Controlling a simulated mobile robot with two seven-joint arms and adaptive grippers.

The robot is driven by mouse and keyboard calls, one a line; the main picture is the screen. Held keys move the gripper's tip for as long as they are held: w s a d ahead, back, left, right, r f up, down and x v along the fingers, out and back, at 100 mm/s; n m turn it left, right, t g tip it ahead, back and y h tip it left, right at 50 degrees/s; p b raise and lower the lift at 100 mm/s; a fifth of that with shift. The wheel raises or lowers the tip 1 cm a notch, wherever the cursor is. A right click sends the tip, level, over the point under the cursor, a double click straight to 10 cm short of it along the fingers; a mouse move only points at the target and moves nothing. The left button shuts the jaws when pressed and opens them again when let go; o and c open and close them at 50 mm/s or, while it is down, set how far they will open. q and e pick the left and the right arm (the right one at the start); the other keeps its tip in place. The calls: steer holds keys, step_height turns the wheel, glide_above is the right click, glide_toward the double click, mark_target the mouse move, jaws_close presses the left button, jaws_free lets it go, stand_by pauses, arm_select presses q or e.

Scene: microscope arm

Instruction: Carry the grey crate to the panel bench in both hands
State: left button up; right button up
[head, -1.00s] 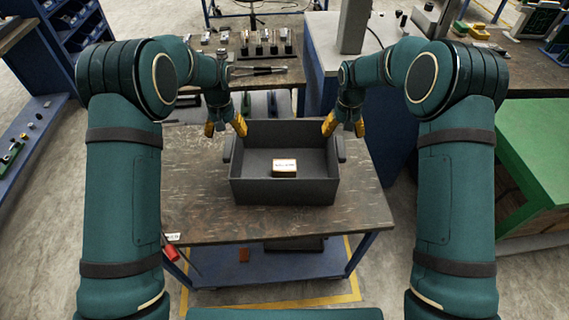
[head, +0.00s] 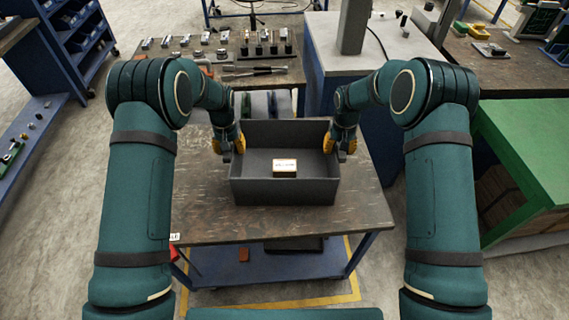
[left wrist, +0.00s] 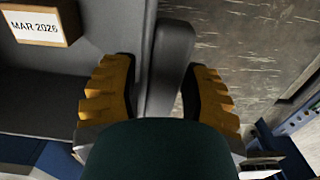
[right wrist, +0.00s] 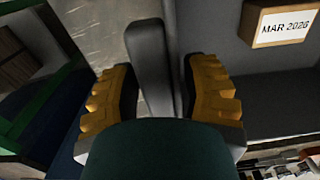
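The grey crate (head: 284,190) stands on the dark-topped table (head: 205,215) in front of me, with a small box (head: 284,168) inside. My left gripper (head: 229,145) is at the crate's left side. In the left wrist view its open fingers straddle the grey left handle (left wrist: 172,65), one inside the wall and one outside. My right gripper (head: 339,145) is at the right side. In the right wrist view its open fingers straddle the right handle (right wrist: 149,60) in the same way. Gaps show between fingers and crate. I cannot tell which bench is the panel bench.
A bench with tools (head: 262,72) stands behind the table. A blue cabinet with a grey top (head: 375,60) is behind to the right, and a green bench (head: 530,140) at the right. Blue shelving (head: 70,35) is at the far left. Grey floor is open at the left.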

arm_select(q)
jaws_close()
arm_select(e)
jaws_close()
arm_select(q)
steer(key=shift+r, duration=0.1)
arm_select(e)
steer(key=shift+r, duration=0.1)
